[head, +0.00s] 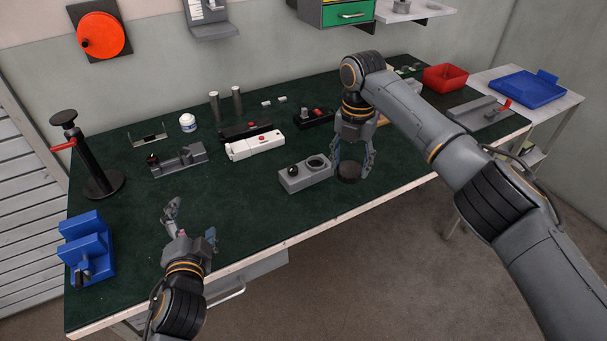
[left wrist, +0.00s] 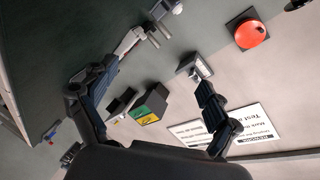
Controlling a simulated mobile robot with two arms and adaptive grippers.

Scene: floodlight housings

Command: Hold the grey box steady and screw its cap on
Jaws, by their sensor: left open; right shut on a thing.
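The grey box (head: 303,180) stands on the green table near its front edge. Its top has a black knob at the left and a round dark opening at the right. My right gripper (head: 352,170) is just right of the box, pointing down, and is shut on a dark round cap (head: 348,178). The cap is low beside the box, apart from the opening; I cannot tell whether it touches the table. My left gripper (head: 191,226) is open and empty, well left of the box. Its spread fingers (left wrist: 157,85) also show in the left wrist view, with nothing between them.
Behind the box are a white device (head: 255,147) and a black device (head: 315,117). A grey fixture (head: 180,161) and a white jar (head: 188,122) stand farther left. A blue vise-like block (head: 87,248) and a black stand (head: 100,170) are at the left end. Table between left gripper and box is clear.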

